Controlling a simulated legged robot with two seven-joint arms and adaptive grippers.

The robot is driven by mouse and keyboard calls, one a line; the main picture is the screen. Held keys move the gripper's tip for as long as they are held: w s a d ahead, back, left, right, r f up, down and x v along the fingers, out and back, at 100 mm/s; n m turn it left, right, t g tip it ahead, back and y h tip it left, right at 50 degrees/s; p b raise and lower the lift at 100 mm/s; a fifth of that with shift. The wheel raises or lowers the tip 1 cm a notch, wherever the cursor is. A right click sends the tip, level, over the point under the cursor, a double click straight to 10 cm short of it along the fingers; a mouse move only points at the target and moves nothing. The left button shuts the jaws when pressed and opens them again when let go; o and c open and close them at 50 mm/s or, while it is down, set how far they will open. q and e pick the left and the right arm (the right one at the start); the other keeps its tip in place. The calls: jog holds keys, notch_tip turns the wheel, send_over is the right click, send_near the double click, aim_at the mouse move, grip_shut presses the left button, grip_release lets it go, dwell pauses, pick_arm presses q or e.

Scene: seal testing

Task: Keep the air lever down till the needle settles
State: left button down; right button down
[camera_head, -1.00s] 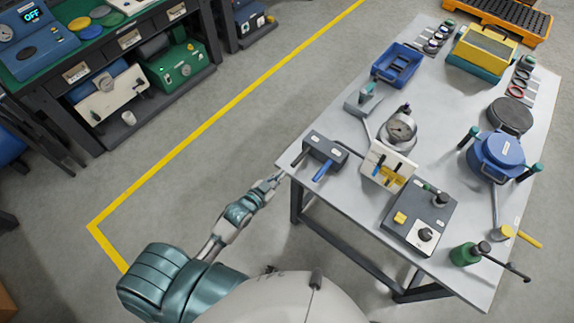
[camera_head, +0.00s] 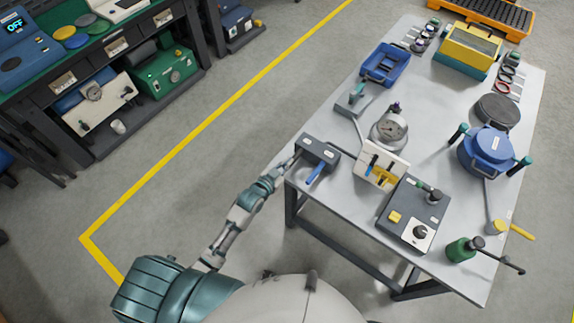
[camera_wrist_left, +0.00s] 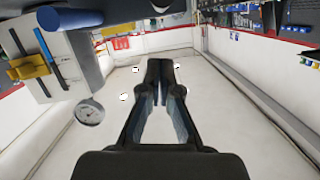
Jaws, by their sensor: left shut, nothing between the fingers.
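A dark grey box (camera_head: 318,148) with a blue lever (camera_head: 314,174) sits at the table's near left corner. A round dial gauge (camera_head: 391,128) stands behind it; its needle is too small to read. My left gripper (camera_head: 291,162) is at the left side of the box, by the table edge; I cannot tell whether it touches. In the left wrist view, its fingers (camera_wrist_left: 160,88) are shut with nothing between them. My right gripper is not in view.
The floor left of the table is clear.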

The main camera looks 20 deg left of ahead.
pick_arm(q)
jog(key=shift+x, duration=0.95)
jog(key=f, duration=0.2)
jog(key=shift+s+a+f, duration=0.15)
jog(key=shift+a+f, duration=0.2)
jog(key=shift+f, duration=0.05)
jog(key=shift+a+f, duration=0.1)
jog(key=shift+f, duration=0.4)
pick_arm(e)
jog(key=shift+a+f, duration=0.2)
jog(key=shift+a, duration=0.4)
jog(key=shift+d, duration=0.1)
